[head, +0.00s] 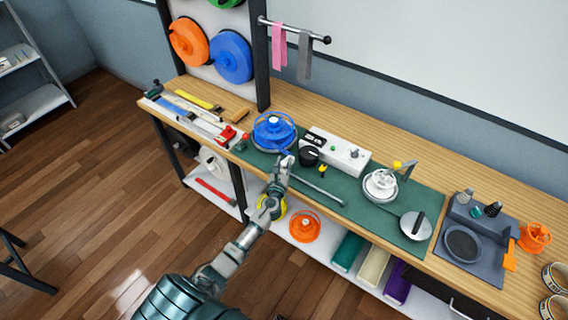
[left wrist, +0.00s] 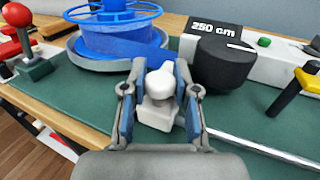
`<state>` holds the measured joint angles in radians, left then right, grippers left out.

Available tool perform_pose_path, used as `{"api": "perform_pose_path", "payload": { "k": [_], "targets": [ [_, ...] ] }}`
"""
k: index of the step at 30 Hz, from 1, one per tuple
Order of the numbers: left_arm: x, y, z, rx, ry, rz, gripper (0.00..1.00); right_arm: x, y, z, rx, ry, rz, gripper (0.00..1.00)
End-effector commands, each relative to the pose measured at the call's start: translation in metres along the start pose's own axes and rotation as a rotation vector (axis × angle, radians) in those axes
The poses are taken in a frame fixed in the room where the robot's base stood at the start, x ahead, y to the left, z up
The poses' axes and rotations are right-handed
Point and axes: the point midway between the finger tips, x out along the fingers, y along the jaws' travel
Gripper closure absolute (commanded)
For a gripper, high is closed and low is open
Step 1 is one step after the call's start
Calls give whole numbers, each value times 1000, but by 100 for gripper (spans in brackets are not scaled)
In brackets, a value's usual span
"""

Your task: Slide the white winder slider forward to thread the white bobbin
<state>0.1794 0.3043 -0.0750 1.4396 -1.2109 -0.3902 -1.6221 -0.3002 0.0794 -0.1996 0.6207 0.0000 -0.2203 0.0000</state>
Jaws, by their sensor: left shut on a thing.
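The white winder slider (left wrist: 158,108) has a round white knob on a block and sits at the left end of a thin metal rail (head: 318,192). My left gripper (head: 285,160) is over it at the front of the green mat. In the left wrist view my left gripper (left wrist: 160,95) has a finger on each side of the slider and is shut on it. In the head view the gripper mostly hides the slider. The white bobbin (head: 381,181) sits on a round base near the rail's right end. My right gripper is not in view.
A blue strap spool (head: 273,131) stands just behind my left gripper. A white box with a black dial (head: 309,156) is to its right, reading 250 cm. A yellow-topped lever (left wrist: 293,90) stands behind the rail. A red-knobbed lever (left wrist: 28,40) is left.

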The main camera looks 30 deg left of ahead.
Motion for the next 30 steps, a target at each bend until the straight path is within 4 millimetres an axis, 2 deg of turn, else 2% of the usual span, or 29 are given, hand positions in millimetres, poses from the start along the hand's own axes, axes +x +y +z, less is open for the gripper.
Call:
{"api": "perform_pose_path", "payload": {
  "k": [6,11,17,24,30],
  "targets": [
    [-1,-3,0,0,0,0,100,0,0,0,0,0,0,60],
    [-9,-21,0,-1,1,-1,100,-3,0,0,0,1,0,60],
    [-29,-70,1,-3,1,-3,100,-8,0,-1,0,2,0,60],
    [-58,-138,0,-3,2,-4,100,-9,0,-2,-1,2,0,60],
    [-76,-185,-1,-1,1,-3,100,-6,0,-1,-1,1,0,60]
  ]
}}
